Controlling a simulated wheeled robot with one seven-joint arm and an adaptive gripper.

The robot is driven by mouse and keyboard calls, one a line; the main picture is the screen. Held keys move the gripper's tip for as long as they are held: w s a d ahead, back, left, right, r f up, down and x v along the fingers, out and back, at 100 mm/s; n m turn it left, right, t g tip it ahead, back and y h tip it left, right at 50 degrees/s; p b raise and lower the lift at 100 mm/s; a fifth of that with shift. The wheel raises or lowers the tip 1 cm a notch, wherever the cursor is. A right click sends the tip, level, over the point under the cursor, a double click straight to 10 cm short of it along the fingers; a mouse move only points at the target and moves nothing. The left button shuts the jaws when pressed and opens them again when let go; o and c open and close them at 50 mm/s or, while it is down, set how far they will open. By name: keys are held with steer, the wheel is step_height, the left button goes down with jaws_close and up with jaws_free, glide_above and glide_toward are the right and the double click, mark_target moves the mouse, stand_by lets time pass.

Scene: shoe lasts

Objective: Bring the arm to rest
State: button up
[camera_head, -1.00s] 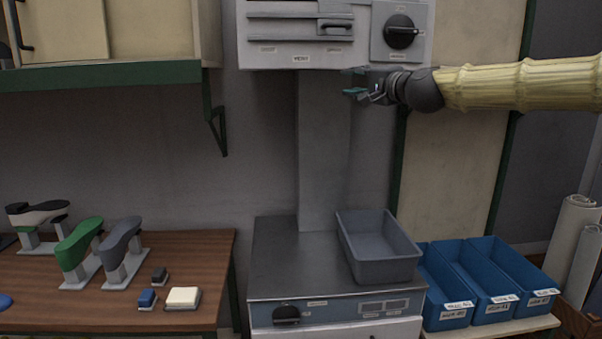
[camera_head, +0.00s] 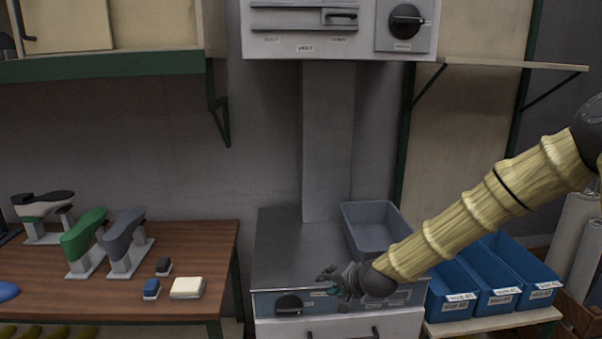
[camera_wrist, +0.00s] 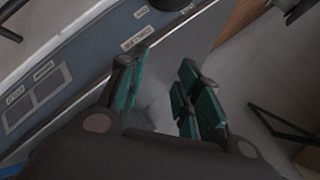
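My gripper (camera_head: 336,286) hangs low in front of the grey machine cabinet, near the front panel with its black knob (camera_head: 289,304). My arm slants down to it from the upper right in a pale yellow ribbed sleeve. In the wrist view the gripper (camera_wrist: 160,88) shows its green-padded fingers apart, with nothing between them. The cabinet's labelled front panel (camera_wrist: 60,85) lies beside the fingers there. I cannot tell the exact gap between gripper and panel.
A grey bin (camera_head: 368,208) sits on the cabinet top (camera_head: 290,245), behind my arm. Blue labelled bins (camera_head: 497,296) stand at right, below my arm. Shoe lasts (camera_head: 126,240) and small blocks (camera_head: 187,288) are on the wooden table (camera_head: 80,297) at left. A wall unit (camera_head: 340,30) hangs above.

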steer(key=s+d+f+n+g+h, duration=0.1)
steer(key=s+d+f+n+g, duration=0.15)
steer(key=s+f, duration=0.95)
steer(key=s+d+f+n+g+h, duration=0.1)
steer(key=s+d+f+g, duration=0.15)
steer(key=s+f, duration=1)
steer(key=s+d+f+n+g+h, duration=0.1)
steer(key=s+d+f, duration=0.1)
steer(key=s, duration=0.6)
steer(key=s+d+f+n+g+h, duration=0.1)
steer(key=s+d+f, duration=0.2)
steer(key=s, duration=0.6)
steer(key=s+d+f+n+g+h, duration=0.1)
steer(key=s+d, duration=0.3)
steer(key=s, duration=0.4)
steer(key=shift+s+f+g, duration=0.35)
steer(key=shift+f+g, duration=0.15)
steer(key=shift+f, duration=0.35)
steer(key=shift+d, duration=0.1)
